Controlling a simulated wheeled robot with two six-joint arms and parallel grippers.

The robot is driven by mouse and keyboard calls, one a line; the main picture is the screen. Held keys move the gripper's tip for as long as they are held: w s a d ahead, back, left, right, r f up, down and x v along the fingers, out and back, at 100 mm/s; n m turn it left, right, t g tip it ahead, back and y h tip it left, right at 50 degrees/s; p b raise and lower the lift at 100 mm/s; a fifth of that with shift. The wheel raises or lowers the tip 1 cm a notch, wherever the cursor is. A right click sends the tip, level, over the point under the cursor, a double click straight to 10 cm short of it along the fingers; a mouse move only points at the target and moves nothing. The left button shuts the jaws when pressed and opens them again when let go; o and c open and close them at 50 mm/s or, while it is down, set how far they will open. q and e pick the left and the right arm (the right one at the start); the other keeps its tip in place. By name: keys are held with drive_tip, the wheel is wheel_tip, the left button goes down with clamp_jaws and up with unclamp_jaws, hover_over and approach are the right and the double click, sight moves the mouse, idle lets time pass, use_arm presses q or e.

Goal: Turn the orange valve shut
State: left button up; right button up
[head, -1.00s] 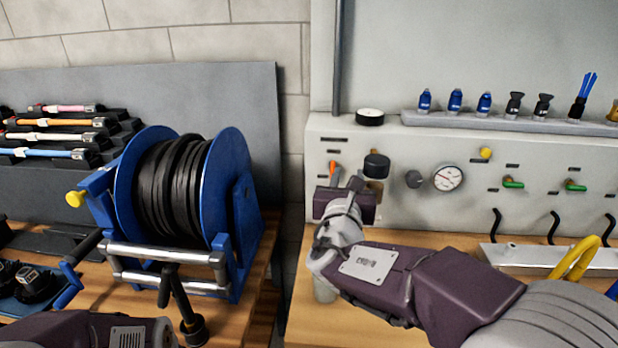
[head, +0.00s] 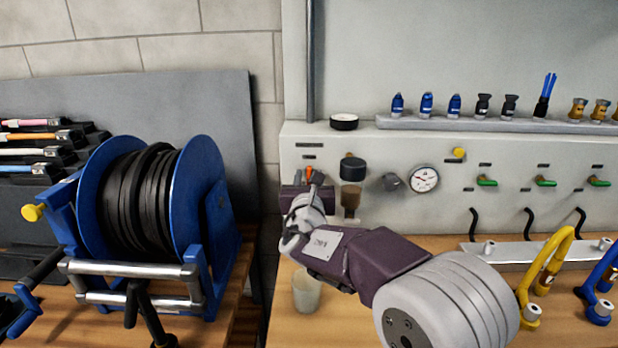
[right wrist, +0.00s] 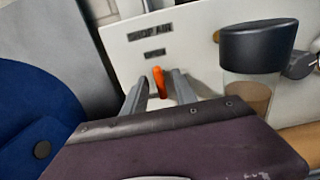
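The orange valve (head: 309,174) is a small lever on the left end of the pale panel. In the right wrist view the orange valve (right wrist: 159,79) stands nearly upright, tilted slightly, under labels reading "SHOP AIR" and "OPEN". My right gripper (head: 309,187) is at the panel, in front of the valve. In the right wrist view my right gripper (right wrist: 161,88) is open, with one grey finger on each side of the lever. Whether the fingers touch it I cannot tell; the lever's lower part is hidden behind the gripper. My left gripper is not in view.
A black-capped filter bowl (head: 352,168) is close right of my right gripper, with a gauge (head: 424,179) farther right. A blue hose reel (head: 207,170) stands left. A translucent cup (head: 306,291) stands on the bench below my right arm.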

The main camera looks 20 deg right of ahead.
drive_tip(key=shift+w, duration=0.1)
clamp_jaws()
drive_tip(key=shift+d+f+m+b, duration=0.15)
drive_tip(key=shift+m+b, duration=4.25)
drive_tip(key=shift+b, duration=0.15)
drive_tip(key=shift+d+f+m+b, duration=0.1)
drive_tip(key=shift+m+b, duration=4.3)
drive_tip(key=shift+b, duration=0.1)
drive_tip(key=shift+m, duration=0.3)
